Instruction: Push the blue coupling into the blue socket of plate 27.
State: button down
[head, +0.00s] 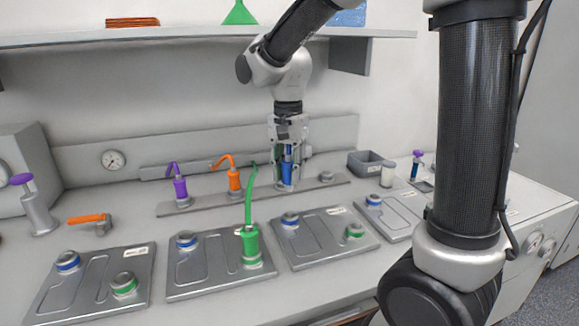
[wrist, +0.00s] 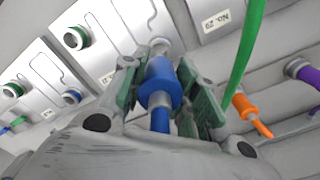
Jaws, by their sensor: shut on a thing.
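My gripper (head: 288,165) is shut on the blue coupling (head: 287,172), which is upright at the back rail. Its lower end is at or just above a rail holder; I cannot tell whether it touches. In the wrist view, the blue coupling (wrist: 160,85) sits between the two fingers (wrist: 160,92). Plate 27 is probably the plate in front of the gripper (head: 322,240), but its label is too small to read surely. That plate has a blue-ringed socket (head: 290,218) at its back left and a green-ringed socket (head: 355,230) at its right, both uncovered.
The rail (head: 215,203) also holds a purple coupling (head: 180,187) and an orange coupling (head: 234,180). A green coupling (head: 250,245) with a tall hose stands on the neighbouring plate (head: 190,285). Another plate (head: 45,305) is far left. A grey bin (head: 365,163) stands right of the rail.

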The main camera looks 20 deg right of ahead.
jog(key=shift+d+f, duration=0.1)
jog(key=shift+d, duration=0.1)
jog(key=shift+w+f, duration=0.15)
jog(key=shift+f, duration=3)
jog(key=shift+f, duration=0.4)
jog(key=shift+f, duration=0.4)
jog(key=shift+f, duration=0.1)
jog(key=shift+f, duration=0.3)
jog(key=shift+f, duration=0.55)
